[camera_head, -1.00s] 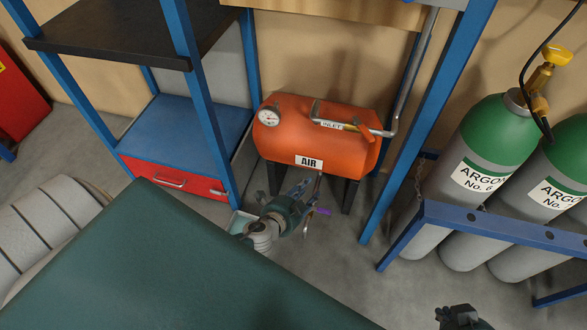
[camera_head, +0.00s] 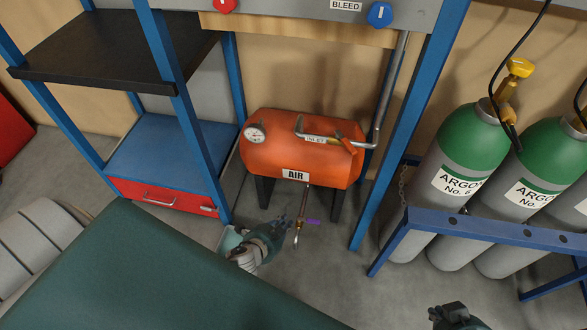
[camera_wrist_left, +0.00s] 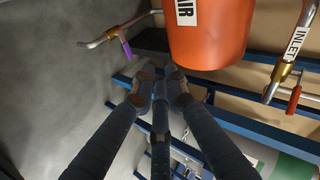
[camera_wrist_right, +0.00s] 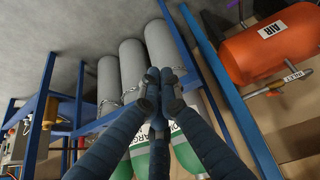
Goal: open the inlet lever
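The orange air tank (camera_head: 275,150) has a pipe along its top with an INLET label. The inlet lever (camera_head: 347,143) is a small orange-red handle at the right end of that label. It also shows in the left wrist view (camera_wrist_left: 293,98) and the right wrist view (camera_wrist_right: 262,91). My left gripper (camera_head: 281,224) is in front of and below the tank, apart from the lever. Its fingertips in the left wrist view (camera_wrist_left: 160,77) have a small gap and hold nothing. My right gripper (camera_head: 447,315) is low at the right. Its fingertips in the right wrist view (camera_wrist_right: 159,75) are together and empty.
A purple-handled valve (camera_head: 313,222) hangs under the tank, close to my left gripper. Blue posts (camera_head: 390,150) flank the tank. Argon cylinders (camera_head: 460,170) stand behind a blue rail (camera_head: 480,228) at right. A green surface (camera_head: 150,275) fills the lower left. Floor between is clear.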

